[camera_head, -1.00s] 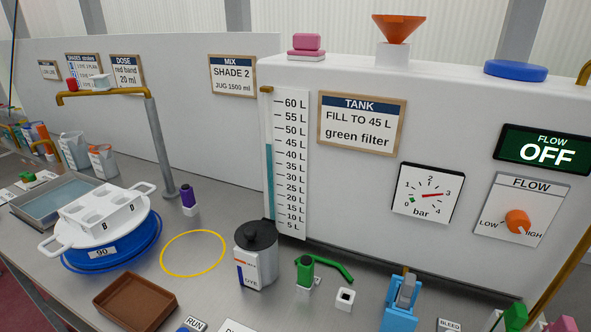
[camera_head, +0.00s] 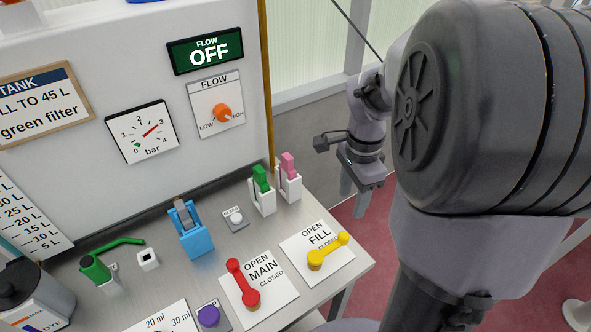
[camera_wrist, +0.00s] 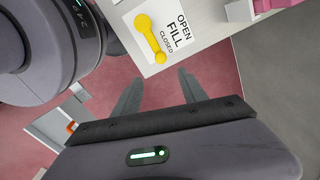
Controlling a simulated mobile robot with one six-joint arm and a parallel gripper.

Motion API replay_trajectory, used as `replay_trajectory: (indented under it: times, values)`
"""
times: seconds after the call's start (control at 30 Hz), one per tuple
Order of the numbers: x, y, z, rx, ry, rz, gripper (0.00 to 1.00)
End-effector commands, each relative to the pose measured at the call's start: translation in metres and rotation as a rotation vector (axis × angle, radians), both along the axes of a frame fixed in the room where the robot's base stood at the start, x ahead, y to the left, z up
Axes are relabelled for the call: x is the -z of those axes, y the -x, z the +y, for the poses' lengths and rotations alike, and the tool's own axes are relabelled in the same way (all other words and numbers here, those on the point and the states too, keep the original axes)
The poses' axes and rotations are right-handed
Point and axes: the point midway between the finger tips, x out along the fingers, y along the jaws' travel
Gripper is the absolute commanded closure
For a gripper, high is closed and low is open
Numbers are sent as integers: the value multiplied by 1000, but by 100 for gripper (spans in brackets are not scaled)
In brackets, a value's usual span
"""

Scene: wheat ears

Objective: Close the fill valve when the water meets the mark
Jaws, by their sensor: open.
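The fill valve's yellow handle (camera_head: 328,251) lies on a white plate marked OPEN, FILL and CLOSED near the bench's right corner. Its free end lies beside the word CLOSED. The handle also shows in the wrist view (camera_wrist: 151,40), beyond my fingertips. My gripper (camera_head: 354,203) is open and empty, beyond the bench's right edge and apart from the handle. Its fingers show over the red floor in the wrist view (camera_wrist: 160,88). The tank scale (camera_head: 25,215) is cut off at the left, so the water level is out of view. The FLOW sign (camera_head: 205,52) reads OFF.
The red MAIN handle (camera_head: 243,285) stands left of the fill plate, pointing toward OPEN. Green (camera_head: 262,190) and pink (camera_head: 289,177) levers in white housings stand behind. A blue clamp-like device (camera_head: 190,230) is further left. Clear floor (camera_head: 360,235) lies beyond the bench's right edge.

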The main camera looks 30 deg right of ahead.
Motion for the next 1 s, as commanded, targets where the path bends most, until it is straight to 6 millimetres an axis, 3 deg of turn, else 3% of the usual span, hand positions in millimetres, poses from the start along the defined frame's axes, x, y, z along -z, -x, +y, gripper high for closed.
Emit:
replay_trajectory:
  times: [0.03,0.2,0.43,0.6,0.9,1.0]
  values:
    - [20,1,1,-1,-4,3,50]
    - [74,1,2,-4,-4,3,50]
    - [133,1,2,-5,-2,2,50]
    - [152,0,2,-5,-2,0,50]
    - [153,0,1,-6,-1,-1,50]
    - [153,0,1,-6,-1,-1,70]
